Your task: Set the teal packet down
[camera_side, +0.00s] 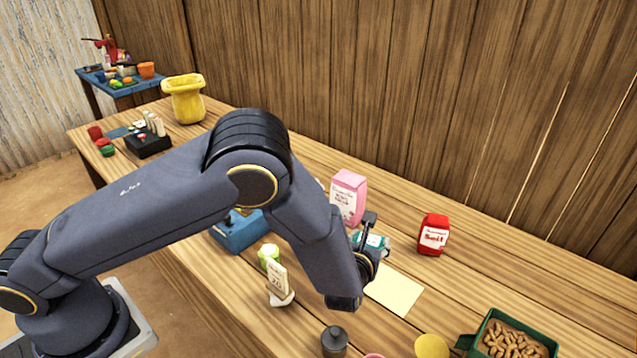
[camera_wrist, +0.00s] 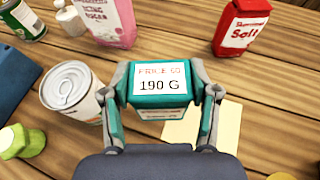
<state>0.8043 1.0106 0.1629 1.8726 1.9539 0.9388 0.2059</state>
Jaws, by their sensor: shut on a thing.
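The teal packet (camera_wrist: 165,85) has a white label reading 190 G and sits between the two fingers of my gripper (camera_wrist: 163,110) in the wrist view. My gripper is shut on it. In the side view the packet (camera_side: 374,242) is partly hidden behind my gripper (camera_side: 368,245). A pale yellow card (camera_side: 396,290) lies flat on the table just by the gripper. In the wrist view the card (camera_wrist: 205,135) shows below and right of the packet. Whether the packet touches the table cannot be told.
A pink packet (camera_side: 347,196) and a red salt packet (camera_side: 433,234) stand behind. In the wrist view a white can (camera_wrist: 72,92) is close to the left finger. A green tray (camera_side: 548,343) holds brown pieces.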

